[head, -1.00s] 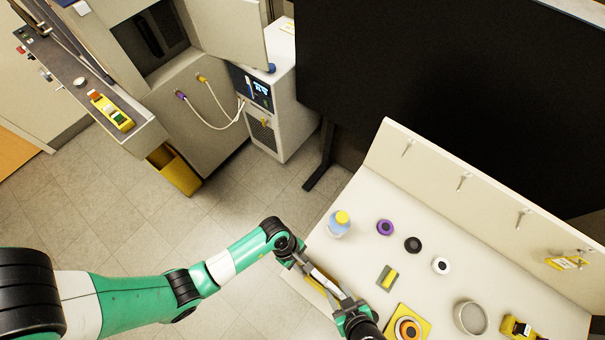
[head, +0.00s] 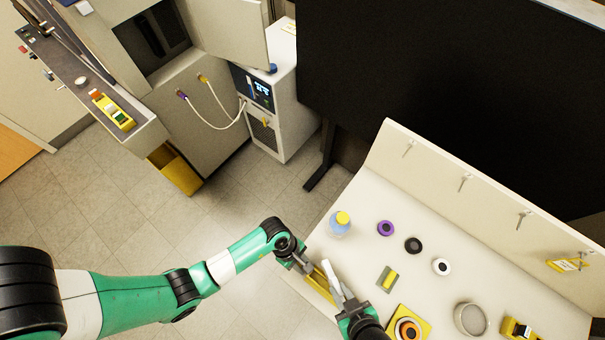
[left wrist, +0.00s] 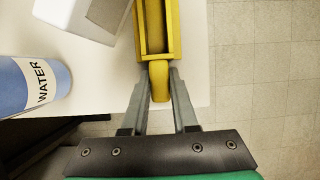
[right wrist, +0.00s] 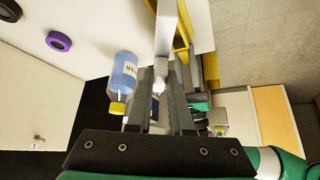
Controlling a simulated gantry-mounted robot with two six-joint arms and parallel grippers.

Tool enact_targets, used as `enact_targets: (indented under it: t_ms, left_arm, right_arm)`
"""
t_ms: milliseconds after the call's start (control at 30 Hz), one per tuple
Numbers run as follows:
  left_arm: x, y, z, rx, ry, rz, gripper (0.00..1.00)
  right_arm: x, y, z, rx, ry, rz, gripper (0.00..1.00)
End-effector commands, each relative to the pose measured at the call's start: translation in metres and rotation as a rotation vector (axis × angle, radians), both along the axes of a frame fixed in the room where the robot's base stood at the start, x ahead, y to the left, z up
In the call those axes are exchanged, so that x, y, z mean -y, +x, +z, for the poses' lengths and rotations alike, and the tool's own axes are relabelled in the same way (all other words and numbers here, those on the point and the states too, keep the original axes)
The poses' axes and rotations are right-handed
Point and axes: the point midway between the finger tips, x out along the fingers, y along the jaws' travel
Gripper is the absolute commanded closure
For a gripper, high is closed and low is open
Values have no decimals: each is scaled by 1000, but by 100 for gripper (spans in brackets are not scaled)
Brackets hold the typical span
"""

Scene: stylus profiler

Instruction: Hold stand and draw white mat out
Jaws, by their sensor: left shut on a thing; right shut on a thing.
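The yellow stand (head: 318,284) lies along the left edge of the white bench. My left gripper (head: 301,264) is shut on its rounded end (left wrist: 158,82). The white mat (head: 332,278) is a stiff-looking pale strip outside the stand, on its bench side, tilted relative to it. My right gripper (head: 347,303) is shut on one end of the mat, which also shows in the right wrist view (right wrist: 165,32) beside the yellow stand (right wrist: 182,38).
A water bottle (head: 340,222) with a yellow cap stands near the bench's left corner. Purple (head: 385,228), black (head: 413,245) and white (head: 441,266) rolls and a small green-yellow piece (head: 387,279) lie right of it. Open floor (head: 240,230) lies left of the bench.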

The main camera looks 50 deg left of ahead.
Motion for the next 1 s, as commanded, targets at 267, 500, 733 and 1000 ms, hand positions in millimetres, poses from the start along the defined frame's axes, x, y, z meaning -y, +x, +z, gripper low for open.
enact_targets:
  t_ms: [267,500,733,1000]
  left_arm:
    - [-1,0,-1,0,3,1,100]
    - [-1,0,-1,1,3,1,100]
    - [-1,0,-1,2,4,1,100]
    - [-1,0,-1,2,4,1,100]
  right_arm:
    - [0,-1,1,-2,0,1,100]
    - [0,-1,2,-2,-1,1,100]
    - [0,0,25,1,0,2,100]
    - [0,0,50,-1,-1,1,100]
